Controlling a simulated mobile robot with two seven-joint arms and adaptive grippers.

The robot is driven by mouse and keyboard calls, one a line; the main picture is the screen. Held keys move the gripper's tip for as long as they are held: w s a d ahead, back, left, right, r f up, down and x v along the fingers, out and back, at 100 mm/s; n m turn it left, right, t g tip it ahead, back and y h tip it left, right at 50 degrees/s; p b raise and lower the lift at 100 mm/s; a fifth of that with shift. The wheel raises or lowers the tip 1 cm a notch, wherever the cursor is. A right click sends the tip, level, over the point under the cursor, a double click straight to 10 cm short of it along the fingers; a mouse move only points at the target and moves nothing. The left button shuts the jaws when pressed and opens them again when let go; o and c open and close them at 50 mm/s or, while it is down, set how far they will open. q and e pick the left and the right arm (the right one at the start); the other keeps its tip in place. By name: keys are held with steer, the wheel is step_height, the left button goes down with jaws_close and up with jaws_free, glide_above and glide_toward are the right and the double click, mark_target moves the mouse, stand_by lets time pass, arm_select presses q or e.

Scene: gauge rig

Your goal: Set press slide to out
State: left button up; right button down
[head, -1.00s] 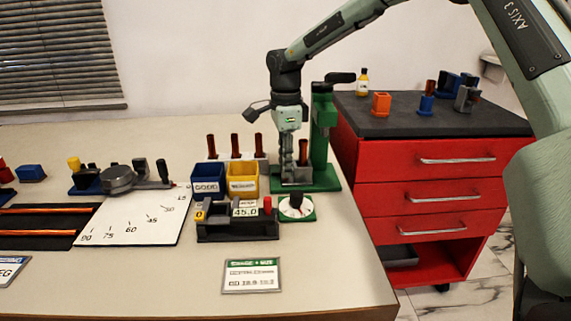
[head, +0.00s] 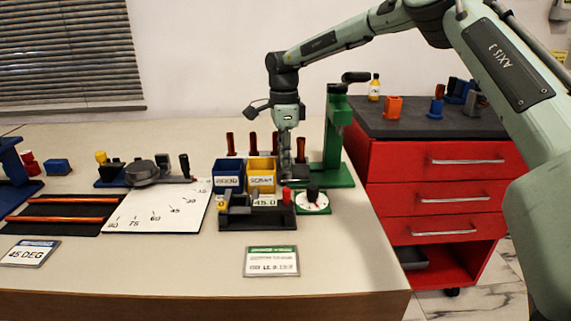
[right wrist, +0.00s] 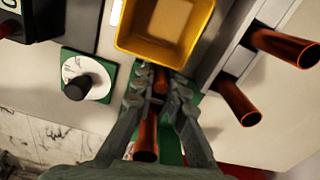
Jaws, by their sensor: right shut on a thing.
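The green press (head: 337,135) stands at the right of the table, a black handle (head: 356,77) on top. My right gripper (head: 285,177) is down in front of it, left of its column. A grey block (head: 301,172) shows beside the fingers on the green base. My left gripper is out of view.
A yellow bin (head: 262,180) and blue bin (head: 227,182) are close on the left. A white dial (head: 313,201) with a black knob sits in front. Copper tubes stand in a white rack behind the bins. A red cabinet (head: 440,195) is at the right.

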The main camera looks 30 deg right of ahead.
steer(key=shift+w+a+r, duration=0.1)
steer(key=shift+w+a, duration=0.05)
steer(key=shift+a, duration=0.05)
steer(key=c, duration=1.5)
jaws_free()
steer(key=shift+a, duration=0.1)
steer(key=shift+c, duration=0.2)
step_height(320, 180, up, 12)
